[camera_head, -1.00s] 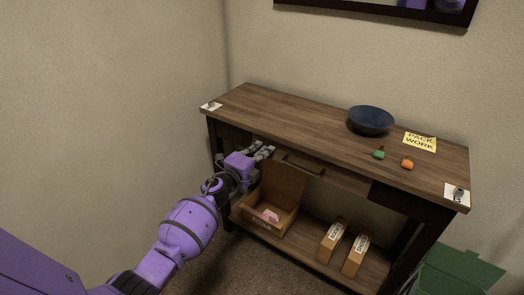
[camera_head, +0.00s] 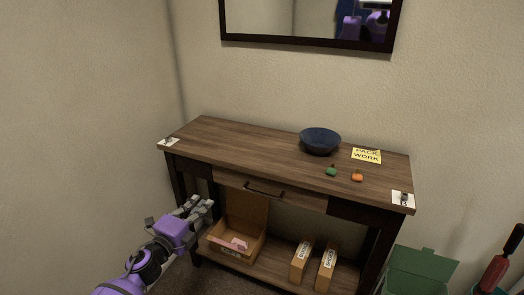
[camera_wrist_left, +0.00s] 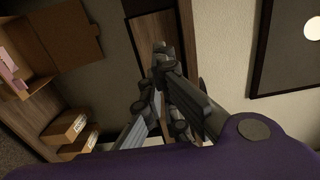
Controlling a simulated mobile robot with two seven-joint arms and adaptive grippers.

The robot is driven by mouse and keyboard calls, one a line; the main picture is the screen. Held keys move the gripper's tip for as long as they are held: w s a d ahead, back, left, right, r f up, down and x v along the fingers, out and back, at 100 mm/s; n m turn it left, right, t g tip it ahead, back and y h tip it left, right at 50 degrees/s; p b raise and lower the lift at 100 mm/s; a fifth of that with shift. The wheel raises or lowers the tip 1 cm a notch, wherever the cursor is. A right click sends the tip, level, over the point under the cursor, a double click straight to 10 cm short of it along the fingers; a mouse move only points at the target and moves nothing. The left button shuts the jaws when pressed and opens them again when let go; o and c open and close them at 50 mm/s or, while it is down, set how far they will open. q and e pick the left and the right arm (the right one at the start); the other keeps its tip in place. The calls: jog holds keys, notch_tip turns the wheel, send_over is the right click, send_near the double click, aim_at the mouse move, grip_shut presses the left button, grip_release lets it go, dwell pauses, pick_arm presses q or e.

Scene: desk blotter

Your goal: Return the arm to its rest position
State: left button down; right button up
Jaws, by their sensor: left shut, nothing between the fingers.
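My left gripper (camera_head: 199,209) is in front of the left end of the wooden desk (camera_head: 235,140), below the level of its top. It is shut and empty. In the left wrist view the gripper's fingertips (camera_wrist_left: 160,50) come together with nothing between them. The purple left arm comes in from the lower left corner of the head view. My right gripper is not in view.
An open cardboard box (camera_head: 240,235) stands on the lower shelf beside the gripper, with two small boxes (camera_head: 301,261) to its right. A blue bowl (camera_head: 320,141), a green item (camera_head: 331,172), an orange item (camera_head: 357,176) and a yellow note (camera_head: 367,155) lie on top. A green bin (camera_head: 420,272) stands at right.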

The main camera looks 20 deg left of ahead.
pick_arm(q)
jog(key=shift+a, duration=0.1)
